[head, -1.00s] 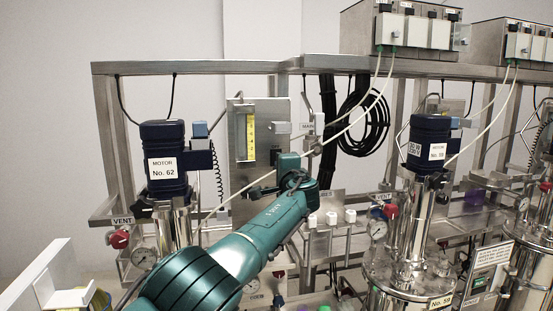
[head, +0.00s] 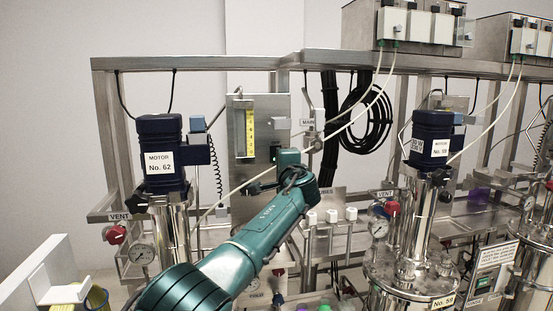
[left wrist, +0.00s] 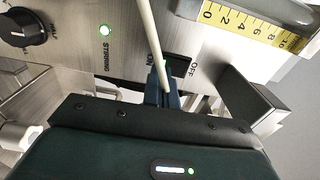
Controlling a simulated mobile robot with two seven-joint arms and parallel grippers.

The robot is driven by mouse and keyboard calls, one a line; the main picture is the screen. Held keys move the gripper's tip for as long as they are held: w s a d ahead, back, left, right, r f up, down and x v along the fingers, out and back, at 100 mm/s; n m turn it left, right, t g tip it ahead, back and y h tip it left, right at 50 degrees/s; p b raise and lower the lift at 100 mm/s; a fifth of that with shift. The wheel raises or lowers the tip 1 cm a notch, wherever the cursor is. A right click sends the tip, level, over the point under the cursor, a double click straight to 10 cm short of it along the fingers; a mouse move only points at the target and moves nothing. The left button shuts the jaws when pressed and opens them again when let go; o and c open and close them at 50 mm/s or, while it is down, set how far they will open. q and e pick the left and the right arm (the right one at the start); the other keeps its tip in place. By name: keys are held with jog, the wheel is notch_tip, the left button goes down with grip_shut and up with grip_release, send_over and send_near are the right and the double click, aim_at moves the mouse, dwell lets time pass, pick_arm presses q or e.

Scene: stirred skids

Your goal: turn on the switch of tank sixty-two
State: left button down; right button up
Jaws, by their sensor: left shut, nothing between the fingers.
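Tank sixty-two's dark blue motor (head: 161,150), labelled No. 62, stands on a steel column at the left of the head view. To its right is a steel panel (head: 242,172) with a yellow scale. In the left wrist view a black switch (left wrist: 181,66) lies between ON and OFF labels. A lit green lamp (left wrist: 105,30) sits by the word STIRRING. My left gripper (left wrist: 160,92) is shut and empty, with its fingertips close to the switch's ON side. Contact cannot be told. A pale tube (left wrist: 152,35) crosses in front of the fingers. My left forearm hides the lower panel in the head view.
A black knob (left wrist: 24,28) is at the wrist view's upper left. Tank 59's motor (head: 431,138) stands farther right.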

pick_arm(q)
jog(key=shift+s+a, duration=0.15)
jog(key=shift+s, duration=0.2)
jog(key=v, duration=0.7)
dwell(0.6)
